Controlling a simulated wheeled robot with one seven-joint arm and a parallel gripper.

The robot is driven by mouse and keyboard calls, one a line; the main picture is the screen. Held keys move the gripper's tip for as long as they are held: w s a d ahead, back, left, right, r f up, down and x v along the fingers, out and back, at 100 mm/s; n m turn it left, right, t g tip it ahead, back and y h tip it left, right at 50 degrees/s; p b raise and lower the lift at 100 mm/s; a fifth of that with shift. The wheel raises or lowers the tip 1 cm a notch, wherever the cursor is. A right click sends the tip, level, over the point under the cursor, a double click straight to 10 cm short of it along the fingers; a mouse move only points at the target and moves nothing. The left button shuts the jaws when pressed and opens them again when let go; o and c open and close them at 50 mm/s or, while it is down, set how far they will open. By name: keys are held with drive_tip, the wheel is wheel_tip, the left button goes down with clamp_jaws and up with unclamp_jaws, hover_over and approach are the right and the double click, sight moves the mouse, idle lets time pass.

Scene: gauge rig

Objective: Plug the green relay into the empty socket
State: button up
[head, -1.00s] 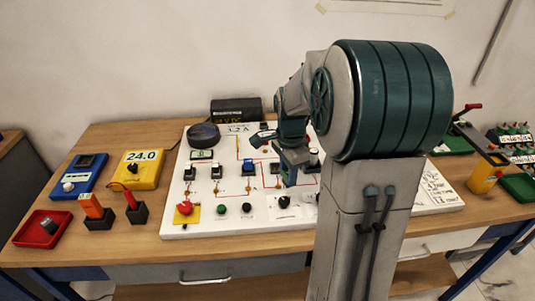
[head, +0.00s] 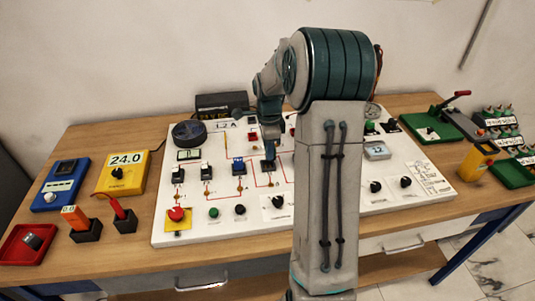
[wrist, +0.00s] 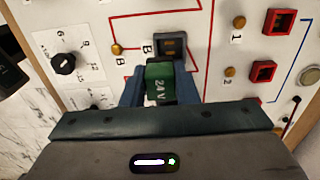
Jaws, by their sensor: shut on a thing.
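My gripper (wrist: 160,90) is shut on the green relay (wrist: 159,82), which carries a "24V" label and sits between two blue fingers in the wrist view. The empty socket (wrist: 173,46) is a dark square frame with copper-coloured contacts, just beyond the relay in that view. The relay's far end reaches the socket's near edge in the picture; I cannot tell the gap between them. In the head view my gripper (head: 269,150) points down over the socket (head: 268,167) on the white board (head: 225,222). The relay is not clearly visible there.
Two red square sockets (wrist: 278,21) lie to the right in the wrist view. A red emergency button (head: 176,214) and knobs line the board's front. A yellow meter (head: 122,172) stands left of the board.

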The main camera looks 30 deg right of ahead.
drive_tip(key=shift+w+f, duration=0.4)
drive_tip(key=shift+w, duration=0.3)
drive_tip(key=shift+f, duration=0.25)
drive_tip(key=shift+f+p, duration=0.5)
drive_tip(key=shift+f, duration=1.3)
drive_tip(key=shift+f, duration=0.25)
drive_tip(key=o, duration=1)
drive_tip(key=shift+r, duration=0.1)
drive_tip(key=shift+r, duration=0.1)
